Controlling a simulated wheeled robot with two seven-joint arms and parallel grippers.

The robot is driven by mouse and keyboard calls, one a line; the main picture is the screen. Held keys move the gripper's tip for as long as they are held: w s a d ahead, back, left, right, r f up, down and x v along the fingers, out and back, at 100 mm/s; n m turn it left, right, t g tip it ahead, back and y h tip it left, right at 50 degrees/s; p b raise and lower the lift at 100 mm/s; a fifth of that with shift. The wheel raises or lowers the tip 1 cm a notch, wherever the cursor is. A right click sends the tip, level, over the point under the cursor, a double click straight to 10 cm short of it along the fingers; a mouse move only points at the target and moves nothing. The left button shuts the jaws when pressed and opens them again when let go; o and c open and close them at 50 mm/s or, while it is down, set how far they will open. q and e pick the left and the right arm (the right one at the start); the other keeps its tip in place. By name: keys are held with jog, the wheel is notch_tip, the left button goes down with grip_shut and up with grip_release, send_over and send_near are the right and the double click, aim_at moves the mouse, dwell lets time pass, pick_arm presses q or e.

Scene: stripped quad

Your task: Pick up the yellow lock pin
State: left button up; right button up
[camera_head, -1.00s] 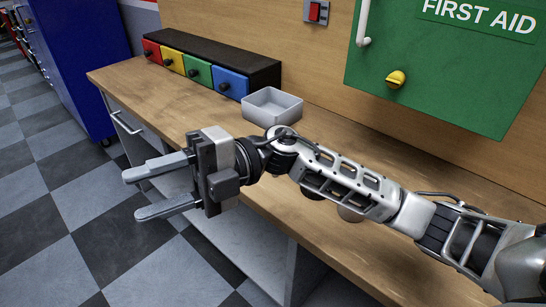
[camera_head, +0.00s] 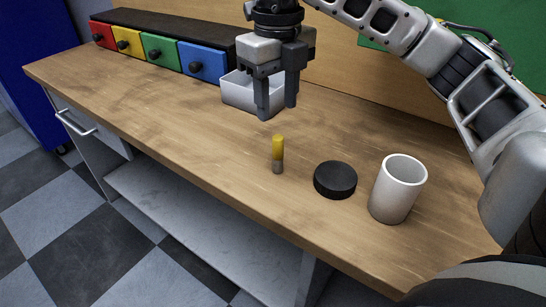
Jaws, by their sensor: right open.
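The yellow lock pin (camera_head: 278,153) stands upright on the wooden bench, with a yellow upper part and a grey lower end. My right gripper (camera_head: 277,108) points down above and behind the pin, in front of the grey tray. Its two fingers are apart with nothing between them, and they do not touch the pin. My left gripper is not in view.
A black round disc (camera_head: 335,180) and a white cup (camera_head: 398,188) stand right of the pin on the bench (camera_head: 170,120). A grey tray (camera_head: 236,92) is behind my right gripper. A row of coloured drawers (camera_head: 160,49) stands at the back left. The bench left of the pin is clear.

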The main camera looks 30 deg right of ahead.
aim_at(278, 171)
jog(key=f, duration=1.2)
jog(key=shift+s+f+p, duration=0.2)
jog(key=shift+f+p, duration=0.1)
grip_shut()
